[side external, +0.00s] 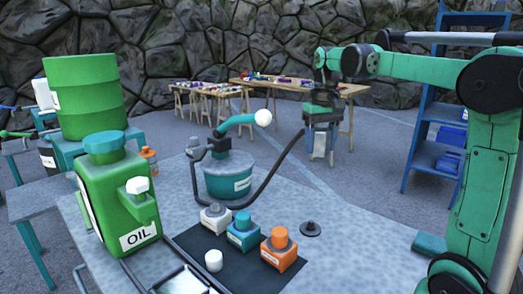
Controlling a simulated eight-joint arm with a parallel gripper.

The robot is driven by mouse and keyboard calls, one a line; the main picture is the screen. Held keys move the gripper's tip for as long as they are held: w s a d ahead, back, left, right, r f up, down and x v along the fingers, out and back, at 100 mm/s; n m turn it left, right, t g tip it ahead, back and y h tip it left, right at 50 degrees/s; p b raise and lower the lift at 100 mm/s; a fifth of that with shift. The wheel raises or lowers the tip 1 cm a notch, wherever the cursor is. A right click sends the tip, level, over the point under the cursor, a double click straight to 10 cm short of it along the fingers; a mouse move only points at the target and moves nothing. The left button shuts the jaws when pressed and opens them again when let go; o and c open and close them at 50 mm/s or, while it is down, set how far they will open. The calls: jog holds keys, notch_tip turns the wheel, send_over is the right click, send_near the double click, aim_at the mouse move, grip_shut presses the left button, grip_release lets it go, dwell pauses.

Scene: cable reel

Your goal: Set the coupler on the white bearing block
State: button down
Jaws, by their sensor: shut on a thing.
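The white bearing block (215,219) stands at the back left of a black mat, with a grey round top. My gripper (320,148) is far behind and to the right of it, high up and pointing down. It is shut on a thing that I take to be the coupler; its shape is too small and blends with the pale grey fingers. The teal block (243,236) and the orange block (279,256) stand in a row to the right of the white one, each with a round piece on top. A short white cylinder (213,261) stands on the mat in front.
A teal drum (228,182) with a raised spout stands behind the blocks. A dark hose (272,177) curves up on its right, towards my gripper. A green oil can (118,200) stands at the left. A black knobbed disc (310,229) lies right of the blocks.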

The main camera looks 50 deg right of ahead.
aim_at(322, 130)
jog(key=shift+r, duration=2.35)
jog(key=w+a+f+n, duration=0.2)
jog(key=w+a+f, duration=0.1)
jog(key=a, duration=0.7)
jog(key=w+a+f+n, duration=0.3)
jog(key=a, duration=0.7)
notch_tip(322, 130, down, 19)
jog(key=shift+f, duration=0.1)
jog(key=shift+f, duration=0.15)
jog(key=shift+c, duration=1.1)
grip_release()
